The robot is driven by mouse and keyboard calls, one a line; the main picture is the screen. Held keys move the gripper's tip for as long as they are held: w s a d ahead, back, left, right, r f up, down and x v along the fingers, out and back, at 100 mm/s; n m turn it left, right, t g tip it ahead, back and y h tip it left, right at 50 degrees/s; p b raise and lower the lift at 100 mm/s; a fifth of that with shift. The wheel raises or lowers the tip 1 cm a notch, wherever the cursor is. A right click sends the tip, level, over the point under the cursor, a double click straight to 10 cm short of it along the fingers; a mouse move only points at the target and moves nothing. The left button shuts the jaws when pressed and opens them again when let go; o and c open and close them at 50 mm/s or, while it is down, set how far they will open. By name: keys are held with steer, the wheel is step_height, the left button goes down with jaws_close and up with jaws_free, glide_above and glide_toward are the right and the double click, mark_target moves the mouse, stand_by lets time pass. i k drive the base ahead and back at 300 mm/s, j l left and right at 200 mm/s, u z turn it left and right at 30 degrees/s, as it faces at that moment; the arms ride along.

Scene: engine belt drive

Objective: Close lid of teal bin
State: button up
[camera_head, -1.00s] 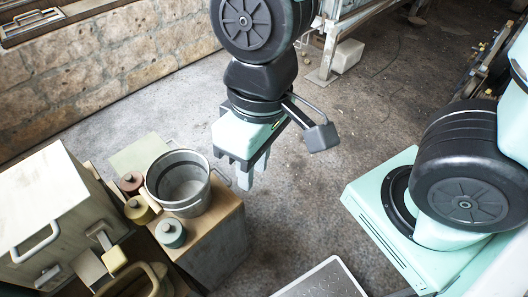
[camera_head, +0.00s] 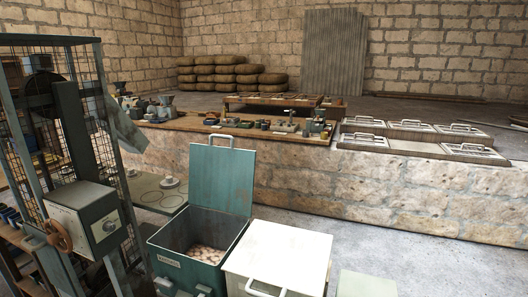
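The teal bin (camera_head: 226,228) stands at the lower middle. Its lid (camera_head: 218,181) is open and stands upright at the bin's back edge, with a pale handle (camera_head: 221,140) at its top. Pale round lumps (camera_head: 206,254) lie inside on the bin's floor. A label (camera_head: 169,262) is on its front. My gripper is not in this view, so its state does not show.
A white bin (camera_head: 276,250) with its lid down stands right of the teal bin, close beside it. A machine with a wire cage and grey box (camera_head: 88,215) stands left. A stone wall with a cluttered counter (camera_head: 190,122) runs behind. Bare floor (camera_head: 410,260) lies to the right.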

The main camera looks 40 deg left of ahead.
mark_target(221, 178)
steer(key=u, duration=1.55)
steer(key=i+j+z, duration=0.1)
steer(key=z, duration=0.25)
steer(key=j+z, duration=0.15)
steer(key=z, duration=0.2)
steer(key=i+j+z, duration=0.2)
steer(key=j, duration=0.4)
steer(key=j+z, duration=0.25)
steer(key=j, duration=0.3)
steer(key=i+j+z, duration=0.2)
steer(key=j, duration=0.4)
steer(key=k, duration=0.1)
